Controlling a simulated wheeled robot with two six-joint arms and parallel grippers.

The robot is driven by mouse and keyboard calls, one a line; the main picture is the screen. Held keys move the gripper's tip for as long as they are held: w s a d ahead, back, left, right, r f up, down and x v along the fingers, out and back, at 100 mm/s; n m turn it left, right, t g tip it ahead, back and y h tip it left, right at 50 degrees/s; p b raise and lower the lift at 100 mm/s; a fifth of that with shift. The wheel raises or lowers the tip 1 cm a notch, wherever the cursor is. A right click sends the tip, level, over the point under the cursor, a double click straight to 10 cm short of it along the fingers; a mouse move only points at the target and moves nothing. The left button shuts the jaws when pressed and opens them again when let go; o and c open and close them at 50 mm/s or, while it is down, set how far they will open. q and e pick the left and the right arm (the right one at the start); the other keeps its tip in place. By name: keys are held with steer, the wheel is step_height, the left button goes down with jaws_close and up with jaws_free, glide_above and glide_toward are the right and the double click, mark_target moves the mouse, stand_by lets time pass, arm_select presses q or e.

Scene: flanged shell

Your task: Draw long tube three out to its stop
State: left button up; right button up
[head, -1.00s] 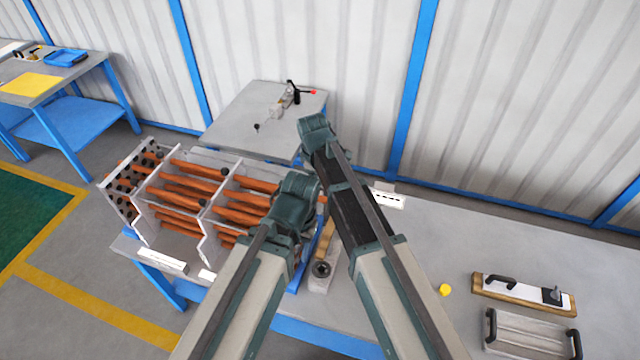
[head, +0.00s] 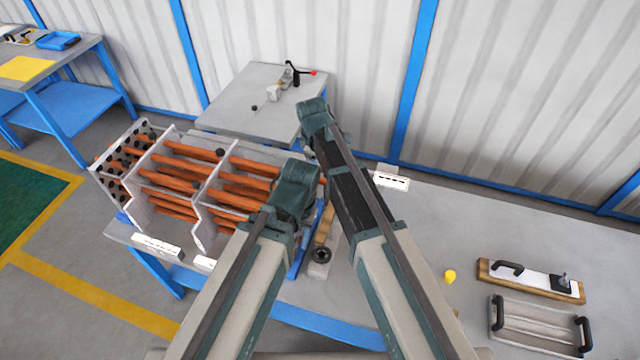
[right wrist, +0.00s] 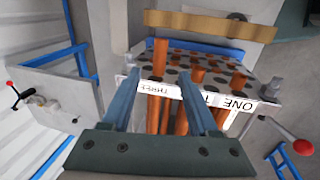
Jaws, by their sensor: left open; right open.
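The shell rack (head: 205,200) with rows of orange tubes lies on the bench in the head view, left of my arms. In the right wrist view its holed end plate (right wrist: 262,82) carries a white strip (right wrist: 215,99) lettered THREE and ONE. An orange tube (right wrist: 159,58) stands out past the plate above THREE, farther than its neighbours. My right gripper (right wrist: 160,74) is open, its fingers either side of that tube in the picture; contact is unclear. My left gripper (head: 296,182) is at the rack's right end, its fingers hard to make out behind the wrist.
A wooden bar (right wrist: 210,26) lies beyond the tube ends. A small grey side table (head: 235,105) with a red-tipped lever tool (head: 292,76) stands behind.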

mark_target(320, 179)
steer(key=f+b, duration=0.2)
steer(key=w+f+b, duration=0.1)
steer(key=f+b, duration=0.4)
steer(key=f, duration=0.1)
steer(key=shift+w+d+f, duration=0.25)
steer(key=shift+w, duration=0.05)
steer(key=shift+r, duration=0.1)
jaws_close()
stand_by(1.0)
